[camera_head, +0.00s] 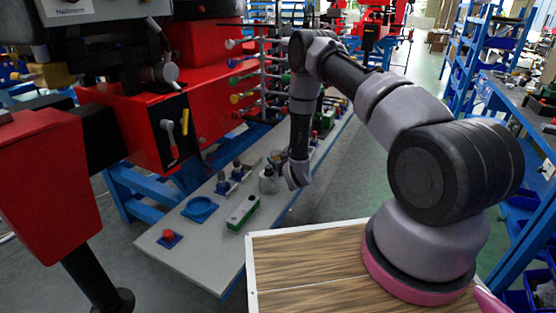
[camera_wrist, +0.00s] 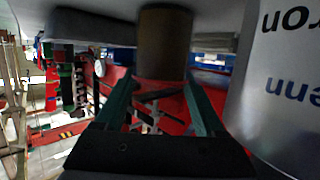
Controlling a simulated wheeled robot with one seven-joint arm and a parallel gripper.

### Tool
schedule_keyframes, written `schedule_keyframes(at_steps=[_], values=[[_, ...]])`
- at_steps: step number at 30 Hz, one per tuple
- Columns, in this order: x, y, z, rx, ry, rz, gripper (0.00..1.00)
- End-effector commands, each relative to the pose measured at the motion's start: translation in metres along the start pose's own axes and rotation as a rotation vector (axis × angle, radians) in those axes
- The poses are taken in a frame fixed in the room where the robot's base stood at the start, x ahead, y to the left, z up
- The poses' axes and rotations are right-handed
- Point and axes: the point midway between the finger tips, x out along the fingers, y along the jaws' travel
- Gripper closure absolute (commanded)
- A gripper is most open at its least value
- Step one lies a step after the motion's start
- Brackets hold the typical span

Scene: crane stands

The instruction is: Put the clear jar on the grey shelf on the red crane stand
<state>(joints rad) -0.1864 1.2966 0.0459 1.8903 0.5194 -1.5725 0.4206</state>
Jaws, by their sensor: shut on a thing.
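In the wrist view, my gripper (camera_wrist: 162,82) has its two green fingers shut on a brownish cylinder (camera_wrist: 165,42). I cannot tell from its colour whether this is the clear jar. A small clear jar (camera_head: 268,183) with a dark top stands upright on the grey shelf (camera_head: 170,238) in the head view, just left of my wrist. My fingers are hidden in that view. The red crane stand (camera_head: 140,120) rises behind the shelf at the left, and its red also shows behind my fingers in the wrist view.
The shelf also holds a green-and-white box (camera_head: 242,213), a blue dish (camera_head: 199,209) and a red button (camera_head: 168,236). Coloured pegs (camera_head: 240,80) stand behind.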

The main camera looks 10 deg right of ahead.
Motion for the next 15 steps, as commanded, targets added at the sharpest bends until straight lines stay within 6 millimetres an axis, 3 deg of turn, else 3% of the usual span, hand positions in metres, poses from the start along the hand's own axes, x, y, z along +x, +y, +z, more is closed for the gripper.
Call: schedule_keyframes(at_steps=[8, 9, 15], values=[[0.0009, -0.0001, 0.0023, 0.000, 0.000, 0.000, 1.00], [0.0006, -0.0002, 0.0019, 0.000, 0.000, 0.000, 0.16], [0.0005, -0.0002, 0.0019, 0.000, 0.000, 0.000, 0.16]])
